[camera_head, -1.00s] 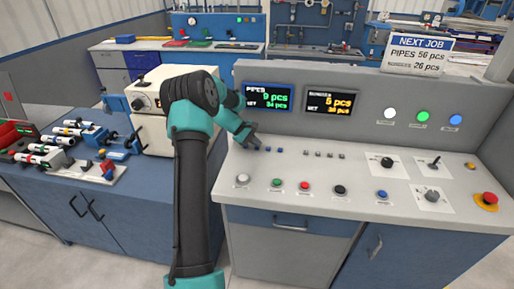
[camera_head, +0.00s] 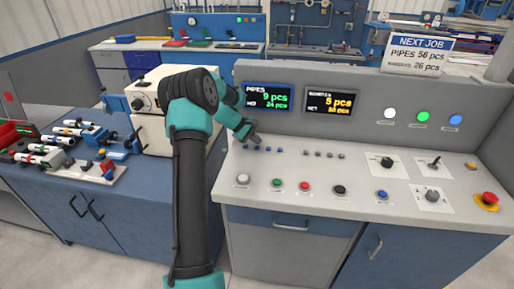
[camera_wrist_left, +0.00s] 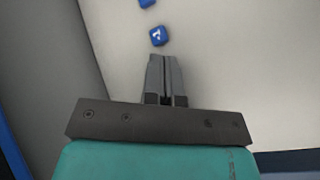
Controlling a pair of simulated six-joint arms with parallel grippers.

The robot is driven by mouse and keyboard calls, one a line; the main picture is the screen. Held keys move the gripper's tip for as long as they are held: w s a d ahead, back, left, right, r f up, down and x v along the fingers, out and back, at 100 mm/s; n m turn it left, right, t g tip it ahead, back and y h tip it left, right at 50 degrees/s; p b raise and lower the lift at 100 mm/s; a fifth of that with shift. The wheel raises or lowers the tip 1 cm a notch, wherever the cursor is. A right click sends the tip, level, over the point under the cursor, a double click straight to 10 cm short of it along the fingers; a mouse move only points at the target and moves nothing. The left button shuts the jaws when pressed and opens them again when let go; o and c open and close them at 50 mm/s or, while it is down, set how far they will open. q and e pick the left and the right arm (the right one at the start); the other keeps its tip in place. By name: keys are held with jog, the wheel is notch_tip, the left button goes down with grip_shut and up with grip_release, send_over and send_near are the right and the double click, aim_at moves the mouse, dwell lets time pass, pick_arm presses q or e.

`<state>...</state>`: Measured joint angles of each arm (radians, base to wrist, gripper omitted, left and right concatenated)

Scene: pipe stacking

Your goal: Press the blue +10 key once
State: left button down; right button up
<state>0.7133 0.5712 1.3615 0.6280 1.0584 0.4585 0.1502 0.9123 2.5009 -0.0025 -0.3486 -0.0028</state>
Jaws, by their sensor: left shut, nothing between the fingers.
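A row of small blue keys (camera_head: 268,149) lies on the grey console below the green-lettered pipes display (camera_head: 268,97). Their labels are too small to read in the head view. My left gripper (camera_head: 255,140) is shut and empty, above the left part of this row. In the left wrist view the shut fingertips (camera_wrist_left: 163,58) point at a blue key (camera_wrist_left: 157,36) with an unclear white mark. A gap shows between them in the picture. Another blue key (camera_wrist_left: 147,3) is cut by the top edge. I cannot tell which key is +10. My right gripper is not in view.
Grey keys (camera_head: 324,155) lie right of the blue ones, below the orange-lettered display (camera_head: 331,102). Coloured round buttons (camera_head: 304,186) line the console front. A red emergency button (camera_head: 489,199) is far right.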

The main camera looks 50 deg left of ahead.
aim_at(257, 147)
pick_arm(q)
jog(key=shift+r, duration=2.5)
